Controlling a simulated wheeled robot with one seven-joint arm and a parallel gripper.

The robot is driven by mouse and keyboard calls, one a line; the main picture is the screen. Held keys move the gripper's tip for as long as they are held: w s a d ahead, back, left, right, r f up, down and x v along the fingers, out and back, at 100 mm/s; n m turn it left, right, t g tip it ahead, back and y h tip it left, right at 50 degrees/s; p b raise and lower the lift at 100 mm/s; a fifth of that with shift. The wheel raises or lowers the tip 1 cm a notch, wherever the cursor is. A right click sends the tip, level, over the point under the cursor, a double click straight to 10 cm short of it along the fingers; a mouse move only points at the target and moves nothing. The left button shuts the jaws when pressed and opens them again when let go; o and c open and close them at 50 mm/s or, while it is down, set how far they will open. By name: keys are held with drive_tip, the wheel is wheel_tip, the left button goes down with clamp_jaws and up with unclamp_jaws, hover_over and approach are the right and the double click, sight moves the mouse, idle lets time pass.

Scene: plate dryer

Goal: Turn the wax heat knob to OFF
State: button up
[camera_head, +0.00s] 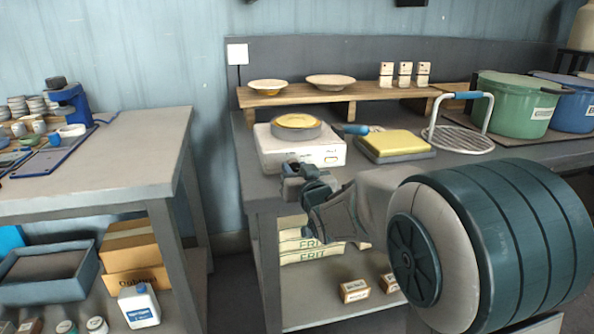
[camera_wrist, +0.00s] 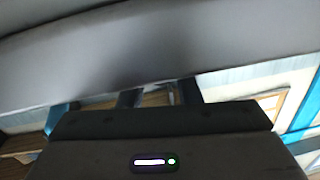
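A white box-shaped unit (camera_head: 285,155) with a round pan of yellow wax (camera_head: 298,122) on top stands on the right-hand bench; it looks like the wax heater. The finger opening is not clear. The wrist view shows my dark gripper body (camera_wrist: 160,125) beneath a large blurred grey surface.
Right of the unit lie a blue-handled tool (camera_head: 352,129), a yellow-topped block (camera_head: 394,143) and a wire rack (camera_head: 458,138). A green pot (camera_head: 512,105) stands farther right. A wooden shelf (camera_head: 300,96) with two dishes is behind. A gap separates the left table (camera_head: 110,150).

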drive_tip(key=shift+b, duration=0.3)
drive_tip(key=n+b, duration=0.3)
drive_tip(key=n, duration=0.1)
drive_tip(key=shift+f+n, duration=0.15)
drive_tip(key=shift+n, duration=0.15)
drive_tip(key=shift+a+n+h+b, duration=0.1)
drive_tip(key=shift+n+h+b, duration=0.3)
drive_tip(key=shift+n+b, duration=1.5)
drive_tip(key=shift+r, duration=0.2)
drive_tip(key=o, duration=1)
drive_tip(key=shift+c, duration=0.2)
drive_tip(key=shift+p, duration=0.3)
